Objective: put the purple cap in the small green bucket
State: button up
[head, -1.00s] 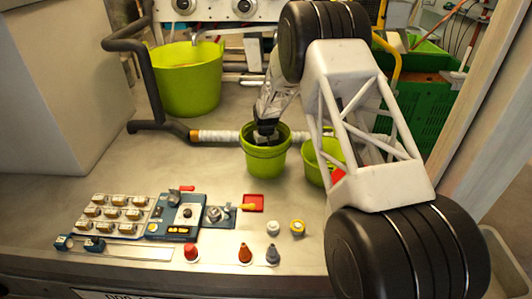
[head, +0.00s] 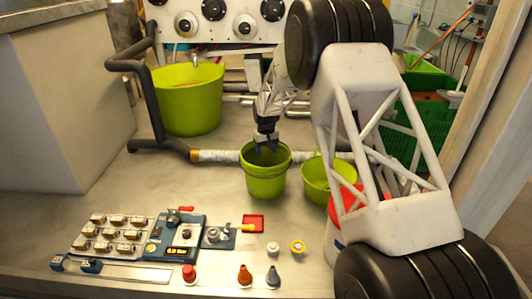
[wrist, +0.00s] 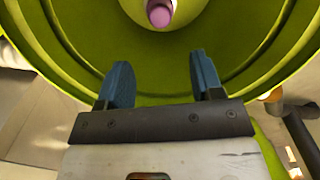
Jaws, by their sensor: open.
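The small green bucket (head: 265,185) stands upright on the bench in the middle of the head view. The purple cap (wrist: 160,13) shows as a pinkish-purple round end inside the green bucket (wrist: 85,45) at the top of the wrist view. It lies at the bucket's bottom, apart from my fingers. In the head view the cap is hidden. My gripper (head: 266,147) is open and empty, pointing down at the bucket's mouth. Its two blue-grey fingertips (wrist: 160,75) are spread in the wrist view, with nothing between them.
Another green bucket (head: 318,186) stands close on the right, partly behind my arm. A large green tub (head: 188,110) is at the back left. A wrapped pipe (head: 215,156) runs behind the bucket. Several small caps, including a red one (head: 189,273), stand at the front.

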dwell(0.7)
jog(key=s+d+r+m, duration=0.1)
jog(key=s+d+r, duration=0.4)
jog(key=s+r, duration=0.35)
jog(key=s+d+r+m+t, duration=0.1)
jog(key=s+d+r, duration=0.4)
jog(key=s+r, duration=0.4)
jog(key=s+d+r, duration=0.4)
jog(key=s+r, duration=0.4)
jog(key=s, duration=0.3)
jog(key=s+d+m, duration=0.1)
jog(key=s+d, duration=0.2)
jog(key=s, duration=1.3)
jog(key=s+d+m+t, duration=0.1)
jog(key=s+d, duration=0.3)
jog(key=s, duration=1.3)
jog(key=shift+d+m+t, duration=0.2)
jog(key=shift+m+t, duration=0.1)
jog(key=shift+m, duration=0.1)
